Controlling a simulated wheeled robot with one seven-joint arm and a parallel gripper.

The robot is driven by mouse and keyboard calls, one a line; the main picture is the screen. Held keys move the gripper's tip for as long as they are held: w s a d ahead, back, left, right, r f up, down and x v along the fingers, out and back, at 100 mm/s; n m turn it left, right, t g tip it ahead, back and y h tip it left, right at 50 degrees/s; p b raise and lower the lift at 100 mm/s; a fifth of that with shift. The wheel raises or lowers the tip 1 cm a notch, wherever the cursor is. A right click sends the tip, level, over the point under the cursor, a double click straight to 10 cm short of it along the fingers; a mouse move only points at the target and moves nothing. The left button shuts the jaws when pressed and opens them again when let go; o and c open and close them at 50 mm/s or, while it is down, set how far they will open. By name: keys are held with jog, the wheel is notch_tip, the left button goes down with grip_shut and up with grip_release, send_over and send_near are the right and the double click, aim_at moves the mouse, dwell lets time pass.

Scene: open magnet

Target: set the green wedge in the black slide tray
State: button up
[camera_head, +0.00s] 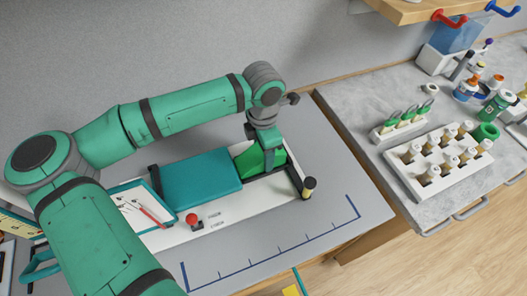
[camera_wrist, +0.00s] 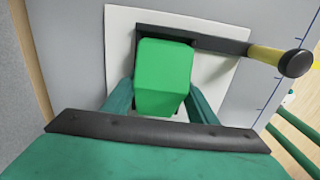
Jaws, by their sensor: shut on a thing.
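The green wedge (camera_wrist: 165,72) is between my gripper's two fingers in the wrist view, and my gripper (camera_wrist: 160,105) is shut on it. In the head view, my gripper (camera_head: 262,162) points down with the green wedge (camera_head: 246,166) at its fingers, partly hidden by them. The black slide tray (camera_wrist: 197,40) shows as a dark edge along the far side of the wedge in the wrist view; its edge also shows in the head view (camera_head: 294,176). The wedge covers much of the tray, and I cannot tell whether it touches the tray floor.
A black-and-yellow handle (camera_head: 309,187) sticks out at the tray's end. A teal block (camera_head: 195,186) lies left of the tray on the white base (camera_head: 240,208), which has a red knob (camera_head: 192,219). A white vial rack (camera_head: 440,162) stands on the right counter.

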jog(key=shift+f, duration=0.1)
jog(key=o, duration=1.2)
notch_tip(320, 180, up, 11)
jog(key=shift+f, duration=0.1)
